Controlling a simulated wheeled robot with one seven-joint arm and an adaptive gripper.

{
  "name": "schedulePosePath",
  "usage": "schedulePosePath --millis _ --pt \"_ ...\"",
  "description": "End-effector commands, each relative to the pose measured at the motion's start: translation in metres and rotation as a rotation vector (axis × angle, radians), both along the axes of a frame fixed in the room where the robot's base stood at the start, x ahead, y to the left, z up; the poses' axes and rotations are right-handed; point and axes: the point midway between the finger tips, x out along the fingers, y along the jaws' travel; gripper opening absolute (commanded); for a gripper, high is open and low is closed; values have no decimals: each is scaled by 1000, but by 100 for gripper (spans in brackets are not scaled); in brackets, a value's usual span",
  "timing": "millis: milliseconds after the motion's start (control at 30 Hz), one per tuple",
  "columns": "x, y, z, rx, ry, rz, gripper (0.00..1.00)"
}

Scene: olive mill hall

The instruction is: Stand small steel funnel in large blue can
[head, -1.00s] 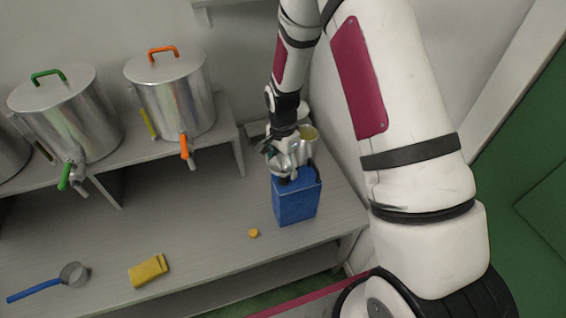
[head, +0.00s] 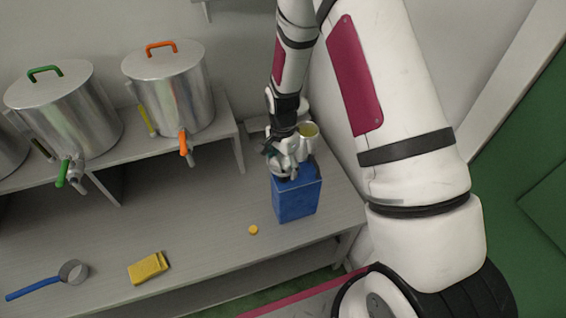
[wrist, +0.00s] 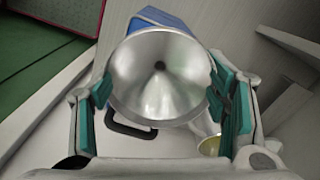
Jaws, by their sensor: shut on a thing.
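The small steel funnel (wrist: 150,85) is between the two teal-padded fingers of my gripper (wrist: 165,90) in the wrist view, and its wide mouth faces the camera. My gripper (head: 287,163) is shut on the funnel and is right above the top of the large blue can (head: 296,198) in the head view. A blue part of the can (wrist: 165,18) shows behind the funnel in the wrist view, with a black handle below. The funnel's spout and the can's opening are hidden, so I cannot tell whether the spout is in the opening.
A metal jug (head: 307,138) stands close behind the can. A small yellow cap (head: 253,230) lies on the bench (head: 190,205) left of the can. A yellow sponge (head: 149,268) and a blue-handled ladle (head: 72,272) lie farther left.

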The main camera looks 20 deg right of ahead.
Motion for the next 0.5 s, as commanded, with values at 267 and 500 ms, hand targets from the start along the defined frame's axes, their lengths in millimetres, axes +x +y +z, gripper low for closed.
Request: schedulePosePath --millis 267,500 --pt "0 0 -4 0 1 0 84" --pt "0 0 -3 0 1 0 91"
